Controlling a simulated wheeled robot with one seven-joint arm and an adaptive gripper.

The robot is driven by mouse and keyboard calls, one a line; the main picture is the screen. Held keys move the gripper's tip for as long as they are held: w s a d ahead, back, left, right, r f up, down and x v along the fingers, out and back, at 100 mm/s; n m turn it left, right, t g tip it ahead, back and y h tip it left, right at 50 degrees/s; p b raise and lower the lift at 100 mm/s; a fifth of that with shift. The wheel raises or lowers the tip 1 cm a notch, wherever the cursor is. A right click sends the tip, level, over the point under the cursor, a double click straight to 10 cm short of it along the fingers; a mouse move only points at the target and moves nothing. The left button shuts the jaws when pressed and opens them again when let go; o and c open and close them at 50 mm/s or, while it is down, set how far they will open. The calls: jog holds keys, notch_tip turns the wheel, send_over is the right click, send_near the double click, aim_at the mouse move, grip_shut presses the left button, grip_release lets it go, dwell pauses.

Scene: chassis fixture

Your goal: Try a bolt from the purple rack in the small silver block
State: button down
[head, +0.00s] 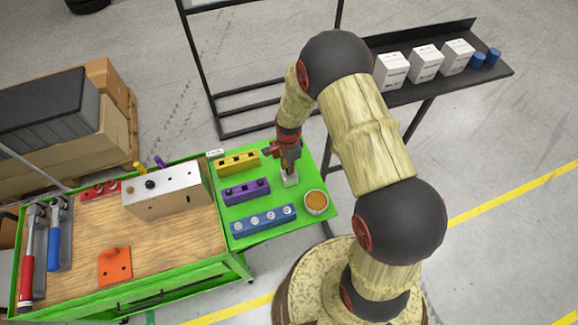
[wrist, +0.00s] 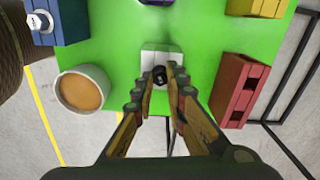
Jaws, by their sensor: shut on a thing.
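The small silver block (head: 290,181) stands on the green side shelf, under my gripper (head: 288,163). In the wrist view the silver block (wrist: 149,57) lies just beyond my fingertips (wrist: 160,76). My gripper is shut on a dark bolt (wrist: 160,78), whose round black end shows between the fingertips. The bolt is over the block's near edge in that view; I cannot tell whether its tip is in a hole. The purple rack (head: 245,192) stands left of the block with dark spots on top; only its edge shows in the wrist view (wrist: 156,2).
A yellow rack (head: 237,162) and a blue rack (head: 263,220) flank the purple one. A cup of orange-brown contents (head: 316,202) stands close to the silver block. A red block (wrist: 240,90) is right of my fingers. A large silver box (head: 165,195) stands on the wooden bench.

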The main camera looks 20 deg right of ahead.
jog(key=shift+f+b, duration=0.35)
jog(key=shift+f, duration=0.25)
jog(key=c, duration=1.8)
grip_release()
jog(key=shift+o, duration=0.4)
jog(key=shift+r+p, duration=1.8)
jog(key=shift+r, duration=1.25)
